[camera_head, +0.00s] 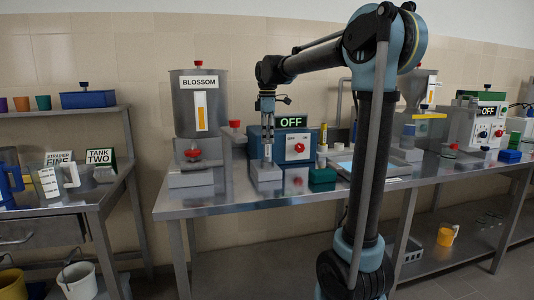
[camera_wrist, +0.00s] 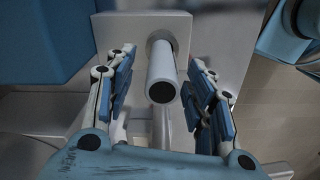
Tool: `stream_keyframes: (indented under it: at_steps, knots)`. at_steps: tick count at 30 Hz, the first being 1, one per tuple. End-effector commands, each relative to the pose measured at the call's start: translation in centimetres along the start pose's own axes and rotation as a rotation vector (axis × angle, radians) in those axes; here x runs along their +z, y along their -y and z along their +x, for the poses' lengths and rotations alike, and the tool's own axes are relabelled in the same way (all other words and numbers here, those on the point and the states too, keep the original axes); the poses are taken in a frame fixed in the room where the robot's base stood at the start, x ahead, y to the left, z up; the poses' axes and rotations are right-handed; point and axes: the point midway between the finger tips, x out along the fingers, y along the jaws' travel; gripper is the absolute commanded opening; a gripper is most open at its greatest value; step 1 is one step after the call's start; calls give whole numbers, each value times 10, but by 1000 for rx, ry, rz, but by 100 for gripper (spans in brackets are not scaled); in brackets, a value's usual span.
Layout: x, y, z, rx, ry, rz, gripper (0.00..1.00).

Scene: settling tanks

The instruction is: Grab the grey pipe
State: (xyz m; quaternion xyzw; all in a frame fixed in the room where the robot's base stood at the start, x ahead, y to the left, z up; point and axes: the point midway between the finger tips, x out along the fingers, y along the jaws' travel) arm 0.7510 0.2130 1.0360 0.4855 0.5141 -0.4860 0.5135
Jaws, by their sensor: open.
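The grey pipe (camera_wrist: 162,72) shows in the wrist view as a pale cylinder with a dark end, standing out from a light grey block (camera_wrist: 118,30). My gripper (camera_wrist: 160,85) is open, with one blue-padded finger on each side of the pipe. Gaps show between the pipe and both fingers. In the head view my gripper (camera_head: 267,135) points down above the grey block (camera_head: 265,172) on the steel bench. The pipe is hard to tell from the fingers there.
The BLOSSOM tank (camera_head: 183,105) stands to the left. A small green box (camera_head: 322,177) and a pale tray (camera_head: 391,168) are farther right on the bench (camera_head: 225,204).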

Motion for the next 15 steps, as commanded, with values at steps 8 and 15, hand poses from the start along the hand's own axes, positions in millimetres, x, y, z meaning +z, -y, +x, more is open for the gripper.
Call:
stream_keyframes:
  at_steps: [8, 15]
  knots:
    - [0, 1, 33, 0, 0, 0, 49]
    - [0, 1, 38, 0, 0, 0, 49]
